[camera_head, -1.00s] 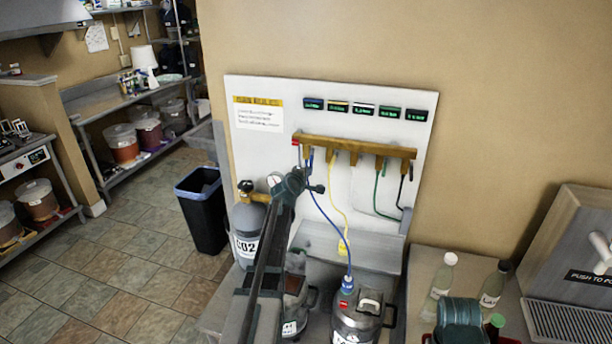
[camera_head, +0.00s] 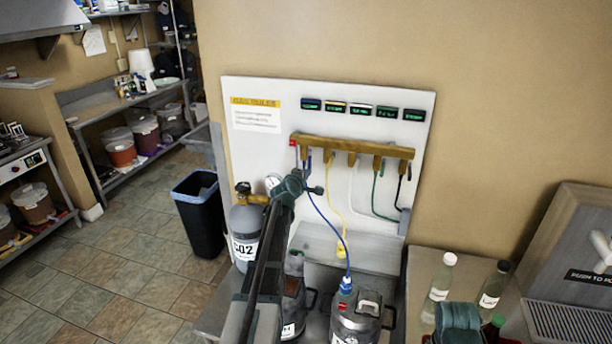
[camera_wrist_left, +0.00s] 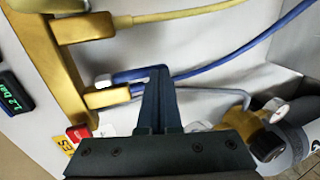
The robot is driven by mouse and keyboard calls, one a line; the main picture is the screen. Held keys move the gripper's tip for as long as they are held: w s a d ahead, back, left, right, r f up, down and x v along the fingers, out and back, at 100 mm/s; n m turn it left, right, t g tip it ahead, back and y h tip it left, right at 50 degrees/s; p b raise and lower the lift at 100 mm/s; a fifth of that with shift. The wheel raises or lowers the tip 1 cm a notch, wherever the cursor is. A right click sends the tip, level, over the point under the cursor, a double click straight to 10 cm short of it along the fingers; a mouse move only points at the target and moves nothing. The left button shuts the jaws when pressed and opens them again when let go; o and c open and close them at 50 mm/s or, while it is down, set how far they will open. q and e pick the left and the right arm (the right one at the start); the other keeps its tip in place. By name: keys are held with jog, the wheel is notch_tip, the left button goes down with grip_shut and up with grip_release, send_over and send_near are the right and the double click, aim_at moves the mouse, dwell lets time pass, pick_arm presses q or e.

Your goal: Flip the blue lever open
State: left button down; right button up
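The manifold (camera_head: 354,146) is a brass-coloured bar on a white wall panel. At its left end a small blue lever (camera_head: 308,158) sits at the outlet feeding the blue hose (camera_head: 330,222). In the left wrist view the blue lever (camera_wrist_left: 130,75) lies across the picture beside the brass outlet. My left gripper (camera_wrist_left: 158,72) has its fingers together. Their tips overlap the lever's end in that view; I cannot tell whether they touch it. In the head view my left gripper (camera_head: 306,174) is just below the manifold's left end, partly hidden by its wrist.
A red piece (camera_head: 293,142) sits at the manifold's left end. Yellow and green hoses hang to the right. A CO2 cylinder (camera_head: 246,232) with a gauge stands left of my arm. Kegs (camera_head: 355,318) stand below, and bottles (camera_head: 440,278) stand at right.

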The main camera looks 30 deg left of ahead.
pick_arm(q)
jog(key=s+d, duration=0.3)
jog(key=s, duration=1)
jog(key=shift+s+d, duration=0.15)
jog(key=shift+s, duration=0.15)
jog(key=s+d+f+m+g+h+b, duration=0.15)
jog(key=d+f+m, duration=0.3)
jog(key=d, duration=0.55)
jog(key=s+d+f+m+g+h, duration=0.3)
jog(key=d+f+m, duration=0.15)
jog(key=d, duration=0.55)
jog(key=s+d+f+m+g+h+b, duration=0.1)
jog(key=s+d+f+m+g+h, duration=0.25)
jog(key=d, duration=0.65)
jog(key=s+d+f+m+g+y, duration=0.3)
jog(key=s+d+m, duration=0.2)
jog(key=s, duration=0.4)
jog(key=s+d+f+m+g+y+b, duration=0.1)
jog(key=s+d+f+m+g+y, duration=0.1)
jog(key=s+m, duration=0.5)
notch_tip(320, 180, down, 2)
jog(key=s+d+g, duration=0.1)
jog(key=s+d, duration=0.1)
jog(key=d, duration=0.1)
jog(key=shift+s+f+g+y, duration=0.2)
jog(key=shift+g+y, duration=0.2)
